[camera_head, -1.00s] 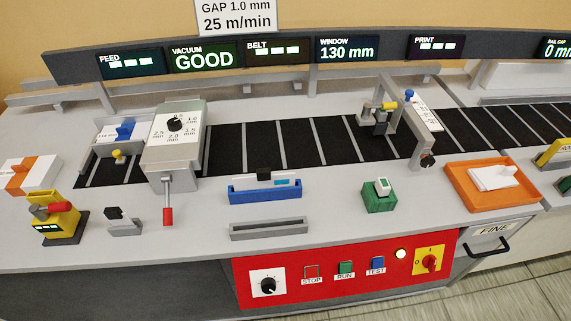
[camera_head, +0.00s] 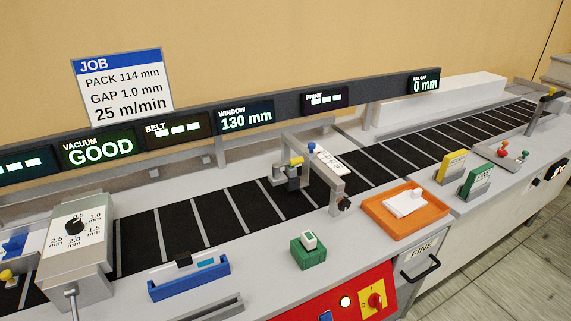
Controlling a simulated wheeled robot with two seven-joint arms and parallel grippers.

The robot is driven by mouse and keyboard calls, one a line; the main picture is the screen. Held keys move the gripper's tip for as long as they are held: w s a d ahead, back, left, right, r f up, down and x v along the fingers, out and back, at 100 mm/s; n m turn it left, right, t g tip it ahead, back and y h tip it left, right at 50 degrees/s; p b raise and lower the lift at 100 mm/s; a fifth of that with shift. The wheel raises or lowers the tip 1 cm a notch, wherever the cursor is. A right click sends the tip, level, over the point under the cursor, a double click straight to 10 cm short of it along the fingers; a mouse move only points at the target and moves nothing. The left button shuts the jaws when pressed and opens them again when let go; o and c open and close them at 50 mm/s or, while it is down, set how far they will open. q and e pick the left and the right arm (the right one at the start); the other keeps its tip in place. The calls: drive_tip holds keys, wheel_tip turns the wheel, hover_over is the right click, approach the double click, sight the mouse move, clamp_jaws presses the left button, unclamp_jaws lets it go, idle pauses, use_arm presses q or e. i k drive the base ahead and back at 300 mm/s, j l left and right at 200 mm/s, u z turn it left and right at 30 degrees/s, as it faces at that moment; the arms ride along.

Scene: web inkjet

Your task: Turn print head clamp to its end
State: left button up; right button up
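The print head (camera_head: 291,178) is a dark grey block with a yellow part on it, hanging from a grey gantry (camera_head: 325,170) over the black belt. A blue knob (camera_head: 311,147) sits on top of the gantry, beside a white scale card (camera_head: 328,162). A black knob (camera_head: 344,203) is on the gantry's near foot. Which of these parts is the print head clamp, and how far it is turned, I cannot tell at this size. Neither of my grippers is in view.
A grey feeder with a dial (camera_head: 75,226) stands at the left. A blue holder (camera_head: 188,277), a green block (camera_head: 308,250) and an orange tray (camera_head: 405,213) line the near side. A red control panel (camera_head: 340,297) is below. The belt (camera_head: 223,216) runs to the far right.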

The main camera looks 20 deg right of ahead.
sight(344, 205)
drive_tip(key=k+j+z, duration=0.7)
drive_tip(key=k+z, duration=0.15)
drive_tip(key=k, duration=0.1)
